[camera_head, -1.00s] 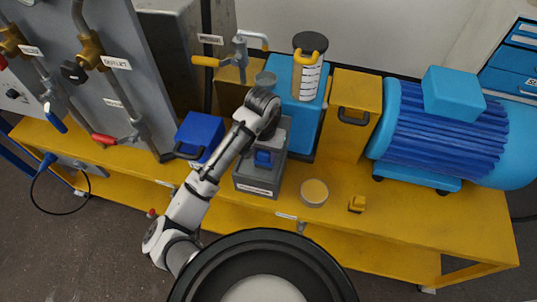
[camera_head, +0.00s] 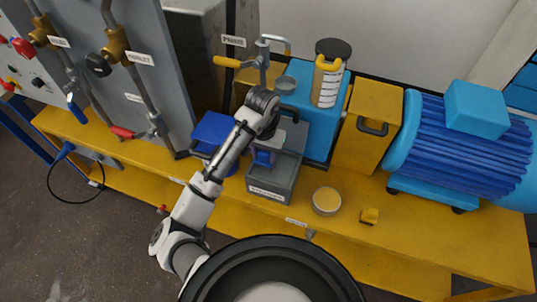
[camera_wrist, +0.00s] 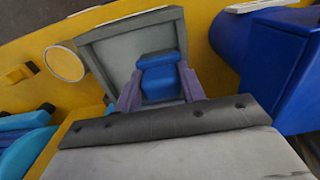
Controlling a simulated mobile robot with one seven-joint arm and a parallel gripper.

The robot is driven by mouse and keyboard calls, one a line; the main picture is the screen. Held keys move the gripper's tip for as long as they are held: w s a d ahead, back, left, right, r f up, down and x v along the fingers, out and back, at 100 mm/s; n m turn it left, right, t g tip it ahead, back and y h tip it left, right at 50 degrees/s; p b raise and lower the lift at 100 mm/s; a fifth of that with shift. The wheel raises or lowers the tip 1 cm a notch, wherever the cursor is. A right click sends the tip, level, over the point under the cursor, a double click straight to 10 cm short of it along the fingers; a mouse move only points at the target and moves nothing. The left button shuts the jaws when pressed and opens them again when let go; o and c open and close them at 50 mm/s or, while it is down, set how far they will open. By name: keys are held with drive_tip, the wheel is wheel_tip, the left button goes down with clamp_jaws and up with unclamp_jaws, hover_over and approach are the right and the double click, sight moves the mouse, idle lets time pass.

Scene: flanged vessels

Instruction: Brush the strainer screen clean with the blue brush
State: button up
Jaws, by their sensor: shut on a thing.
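My gripper (camera_head: 264,160) is over a grey open box (camera_head: 285,182) on the yellow bench, with its purple-grey fingertips pointing into it. The fingers (camera_wrist: 160,88) are shut on the blue brush (camera_wrist: 157,66), which shows between them in the wrist view. The same box (camera_wrist: 96,58) lies behind the brush there, with a lighter grey inside. I cannot clearly make out the strainer screen; the brush and my wrist cover part of the box. I cannot tell whether the brush touches anything in the box.
A blue bin (camera_head: 214,135) stands close left of the box. A round yellow-filled dish (camera_head: 326,201) and a small yellow block (camera_head: 370,215) lie to the right. A blue tank (camera_head: 315,125), a yellow case (camera_head: 366,125) and a large blue motor (camera_head: 460,140) stand along the back.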

drive_tip(key=shift+s+d+r+p, duration=0.1)
drive_tip(key=shift+d+p, duration=0.2)
drive_tip(key=shift+d, duration=0.1)
drive_tip(key=shift+s+d+r+p, duration=0.1)
drive_tip(key=shift+d+p, duration=0.2)
drive_tip(key=shift+d, duration=0.1)
drive_tip(key=shift+s+d+f, duration=0.1)
drive_tip(key=shift+s+d, duration=0.15)
drive_tip(key=shift+d, duration=0.55)
drive_tip(key=shift+s+d+f, duration=0.1)
drive_tip(key=shift+s+d, duration=0.15)
drive_tip(key=shift+d, duration=0.45)
drive_tip(key=shift+s+d+f, duration=0.1)
drive_tip(key=shift+s+d, duration=0.1)
drive_tip(key=shift+d, duration=0.45)
drive_tip(key=shift+w+a+r, duration=0.1)
drive_tip(key=shift+w+a, duration=0.15)
drive_tip(key=shift+a, duration=0.5)
drive_tip(key=shift+w+a+r, duration=0.1)
drive_tip(key=shift+w+a, duration=0.1)
drive_tip(key=shift+a, duration=0.5)
drive_tip(key=shift+a, duration=0.1)
